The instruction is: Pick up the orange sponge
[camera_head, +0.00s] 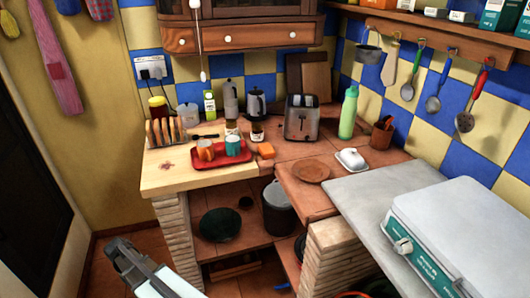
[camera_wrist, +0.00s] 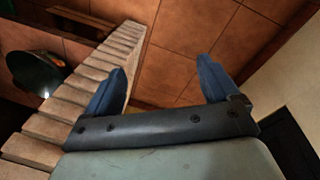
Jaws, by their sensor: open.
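The orange sponge (camera_head: 266,151) lies on the counter in the head view, just right of the red tray (camera_head: 220,157). It looks like a small block and rests near the counter's inner corner. My gripper (camera_head: 122,257) is at the lower left of the head view, low in front of the brick counter and well away from the sponge. In the wrist view my gripper (camera_wrist: 158,88) is open, its two blue fingers wide apart with nothing between them. The wrist view shows floor tiles and the brick pillar; the sponge is not in it.
The red tray holds cups. A toaster (camera_head: 301,118), a green bottle (camera_head: 348,112), a brown plate (camera_head: 311,170) and a white butter dish (camera_head: 351,160) stand right of the sponge. The brick pillar (camera_wrist: 95,88) is close beside my gripper. Utensils hang on the right wall.

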